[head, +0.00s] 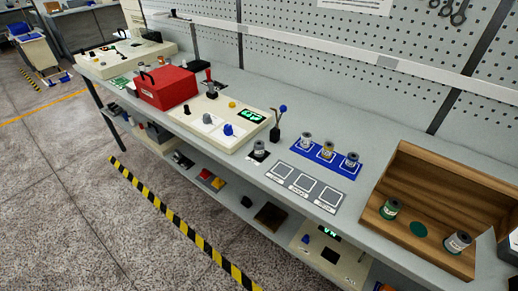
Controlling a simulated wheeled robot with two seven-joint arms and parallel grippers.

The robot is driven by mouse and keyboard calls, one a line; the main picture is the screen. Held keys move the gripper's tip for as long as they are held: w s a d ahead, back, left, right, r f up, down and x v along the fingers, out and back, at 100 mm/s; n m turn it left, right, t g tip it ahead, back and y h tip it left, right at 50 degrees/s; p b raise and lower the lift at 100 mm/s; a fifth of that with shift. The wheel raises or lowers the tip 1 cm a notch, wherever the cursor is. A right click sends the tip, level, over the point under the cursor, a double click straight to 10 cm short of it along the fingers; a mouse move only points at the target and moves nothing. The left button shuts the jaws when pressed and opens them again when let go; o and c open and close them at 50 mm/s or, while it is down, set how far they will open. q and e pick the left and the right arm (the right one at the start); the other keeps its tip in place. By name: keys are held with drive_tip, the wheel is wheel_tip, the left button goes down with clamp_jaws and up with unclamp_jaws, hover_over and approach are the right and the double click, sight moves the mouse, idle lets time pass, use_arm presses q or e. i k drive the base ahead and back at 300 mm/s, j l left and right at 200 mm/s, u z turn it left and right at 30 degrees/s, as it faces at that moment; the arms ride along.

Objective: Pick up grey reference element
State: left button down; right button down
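Neither of my grippers shows in the head view. A small grey rounded piece (208,118) sits on the cream panel (178,115), between a white area and a blue piece (228,130). A grey-topped spool (260,148) stands upright on a small black square on the bench. A grey spool (457,242) stands in the wooden box (403,155) at the right, near its front edge. I cannot tell which of these grey things is the reference element.
Several spools stand on a blue mat (314,157). In front lies a grey card (293,181) with three squares. A red case (166,87) stands at the left, and a blue-knobbed lever (279,118) stands behind. A green spool (390,209) is in the box.

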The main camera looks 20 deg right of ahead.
sight(259, 146)
drive_tip(key=i+j+z, duration=0.2)
drive_tip(key=z, duration=0.2)
drive_tip(key=i+j+z, duration=0.15)
drive_tip(key=j+z, duration=0.3)
drive_tip(key=i+j+z, duration=0.15)
drive_tip(key=z, duration=0.25)
drive_tip(key=j+z, duration=0.4)
drive_tip(key=i+j, duration=0.05)
